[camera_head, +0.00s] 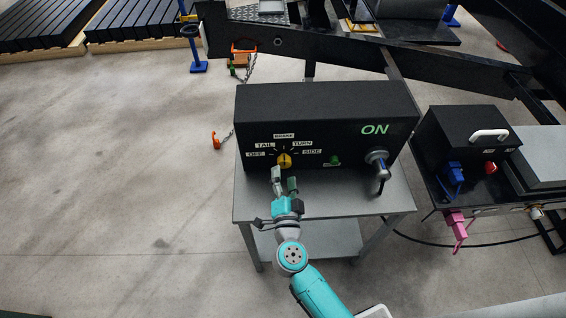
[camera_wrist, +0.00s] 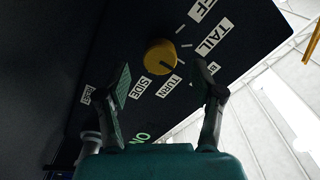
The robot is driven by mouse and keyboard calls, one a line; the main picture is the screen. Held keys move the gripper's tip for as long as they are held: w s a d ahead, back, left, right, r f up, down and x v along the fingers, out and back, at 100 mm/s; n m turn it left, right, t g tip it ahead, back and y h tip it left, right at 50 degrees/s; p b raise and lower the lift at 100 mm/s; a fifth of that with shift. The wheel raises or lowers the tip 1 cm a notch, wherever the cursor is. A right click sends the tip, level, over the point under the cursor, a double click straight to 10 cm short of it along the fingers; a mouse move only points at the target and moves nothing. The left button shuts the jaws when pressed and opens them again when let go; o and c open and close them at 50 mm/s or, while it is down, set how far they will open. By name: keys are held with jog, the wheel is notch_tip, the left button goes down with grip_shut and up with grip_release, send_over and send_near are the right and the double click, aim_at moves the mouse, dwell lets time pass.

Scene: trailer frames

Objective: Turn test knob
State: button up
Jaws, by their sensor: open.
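The yellow test knob (camera_head: 285,160) sits on the front of a black box (camera_head: 320,110), ringed by labels OFF, TAIL, BRAKE, TURN and SIDE. In the wrist view the knob (camera_wrist: 160,57) shows between and beyond my fingertips; a dark mark on it points to the lower right, roughly between BRAKE and TURN. My gripper (camera_head: 285,180) is open and empty in front of the knob, with one finger on each side in the wrist view (camera_wrist: 162,75). Whether a finger touches the knob I cannot tell.
A green button (camera_head: 335,160) and a silver plug with a cable (camera_head: 378,165) are to the knob's right, under a green ON sign (camera_head: 375,129). The box stands on a grey metal table (camera_head: 340,203). Another black box (camera_head: 470,138) stands at right. Floor at left is clear.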

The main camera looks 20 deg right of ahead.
aim_at(284, 166)
jog(key=shift+x, duration=2.6)
jog(key=c, duration=1.2)
